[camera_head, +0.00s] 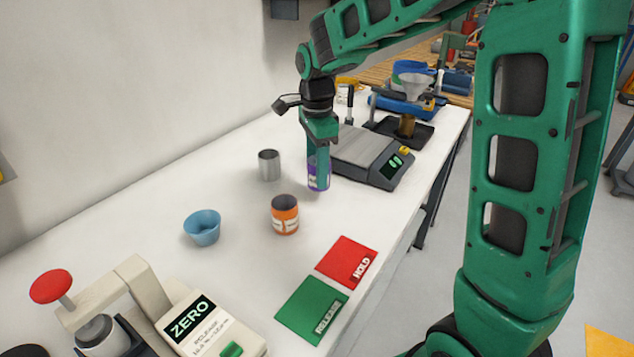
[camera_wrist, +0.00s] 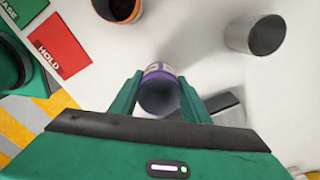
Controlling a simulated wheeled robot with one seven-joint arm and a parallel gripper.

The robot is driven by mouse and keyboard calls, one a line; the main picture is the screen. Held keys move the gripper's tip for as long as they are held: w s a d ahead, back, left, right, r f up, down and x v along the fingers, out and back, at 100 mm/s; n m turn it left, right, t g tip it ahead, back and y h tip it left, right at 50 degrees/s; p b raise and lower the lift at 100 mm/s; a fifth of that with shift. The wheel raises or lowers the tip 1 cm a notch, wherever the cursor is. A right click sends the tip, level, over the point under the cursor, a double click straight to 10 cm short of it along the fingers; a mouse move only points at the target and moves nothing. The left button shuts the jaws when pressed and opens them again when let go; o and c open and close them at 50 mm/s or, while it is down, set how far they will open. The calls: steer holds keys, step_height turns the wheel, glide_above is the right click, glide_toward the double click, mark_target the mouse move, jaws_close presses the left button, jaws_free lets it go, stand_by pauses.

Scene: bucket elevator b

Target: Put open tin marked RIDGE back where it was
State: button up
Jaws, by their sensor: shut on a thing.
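A purple tin with a pale label (camera_head: 318,181) is between the fingers of my gripper (camera_head: 319,150), beside the grey scale on the white bench. My gripper points down and is shut on the tin. In the wrist view the tin (camera_wrist: 158,98) shows its dark open mouth between the two fingers (camera_wrist: 160,88). Only part of its label shows and I cannot read the word. I cannot tell whether its base touches the bench. An orange open tin (camera_head: 285,216) with a pale label stands nearer the front, apart from it.
A plain grey metal cup (camera_head: 269,165) stands left of the purple tin. A blue cup (camera_head: 202,228) is further left. The scale (camera_head: 370,155) is close on the right. Red HOLD (camera_head: 346,262) and green RELEASE (camera_head: 312,308) mats lie at the front edge. A ZERO press device (camera_head: 130,310) stands front left.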

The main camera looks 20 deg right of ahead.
steer(key=shift+f, duration=2)
steer(key=o, duration=1.5)
steer(key=shift+f, duration=0.1)
step_height(320, 180, up, 12)
steer(key=s+d+f+n, duration=0.2)
steer(key=s+d+n, duration=0.4)
steer(key=s+d, duration=0.9)
steer(key=s+d+f+n, duration=0.1)
steer(key=s+f+n, duration=0.1)
steer(key=s, duration=0.6)
steer(key=s+d+f+n, duration=0.2)
steer(key=s+f+n, duration=0.1)
steer(key=s, duration=0.5)
steer(key=shift+s+f+n, duration=0.15)
steer(key=shift+f+n, duration=0.15)
steer(key=shift+f, duration=0.05)
